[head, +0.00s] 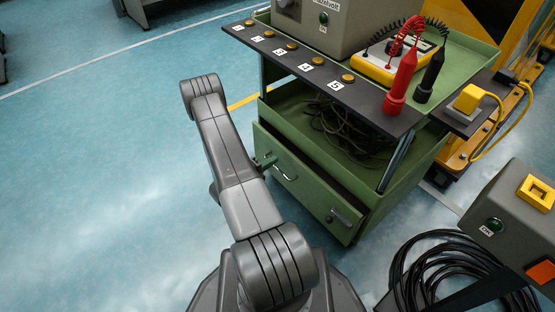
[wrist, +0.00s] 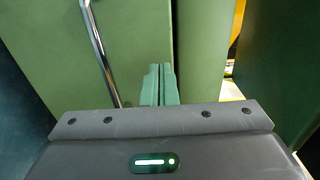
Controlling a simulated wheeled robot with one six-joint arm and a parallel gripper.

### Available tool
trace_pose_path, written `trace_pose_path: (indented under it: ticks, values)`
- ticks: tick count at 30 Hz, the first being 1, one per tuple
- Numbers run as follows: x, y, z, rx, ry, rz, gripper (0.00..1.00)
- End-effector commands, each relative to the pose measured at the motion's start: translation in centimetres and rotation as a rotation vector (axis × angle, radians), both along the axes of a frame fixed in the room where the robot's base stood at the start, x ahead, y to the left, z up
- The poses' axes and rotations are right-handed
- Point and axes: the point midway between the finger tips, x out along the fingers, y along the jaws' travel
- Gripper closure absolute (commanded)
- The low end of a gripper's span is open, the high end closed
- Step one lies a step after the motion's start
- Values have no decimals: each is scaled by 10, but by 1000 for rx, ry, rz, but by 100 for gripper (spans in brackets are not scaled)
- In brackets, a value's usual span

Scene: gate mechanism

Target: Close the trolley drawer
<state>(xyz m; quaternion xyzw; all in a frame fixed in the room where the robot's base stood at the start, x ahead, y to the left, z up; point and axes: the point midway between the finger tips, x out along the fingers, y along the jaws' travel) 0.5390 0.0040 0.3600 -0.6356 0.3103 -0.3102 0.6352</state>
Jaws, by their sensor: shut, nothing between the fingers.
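The green trolley drawer (head: 312,190) is in the lower part of the trolley (head: 408,190) in the head view. Its front stands out a little from the trolley body. It has a curved metal handle (head: 285,174), which also shows in the wrist view (wrist: 98,45). My gripper (head: 266,161) has green fingers and is at the upper left part of the drawer front, beside the handle. In the wrist view the fingers (wrist: 160,84) are together and empty, in front of the green drawer front (wrist: 135,30). I cannot tell whether they touch it.
Above the drawer is an open shelf with dark cables (head: 350,130). A black panel with numbered buttons (head: 305,72) overhangs it. Red (head: 402,80) and black (head: 431,75) probes stand at the top. Coiled black cable (head: 450,265) lies at right. The floor at left is clear.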

Motion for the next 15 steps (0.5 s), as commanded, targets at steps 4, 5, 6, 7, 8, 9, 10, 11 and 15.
trace_pose_path:
  ticks: [4, 5, 6, 7, 8, 9, 10, 11, 15]
  values:
    - [11, -15, -2, 1, -2, -3, 100]
    - [13, -17, -1, 1, -2, -3, 100]
    - [15, -19, -1, 1, -2, -3, 100]
    - [16, -21, -1, 1, -1, -2, 100]
    - [17, -22, -1, 1, -1, -1, 100]
    - [18, -23, -1, 1, -1, -1, 100]
    - [19, -24, 0, 1, -1, -1, 100]
    - [19, -24, 0, 1, -1, -1, 100]
    - [20, -25, 0, 1, -1, 0, 100]
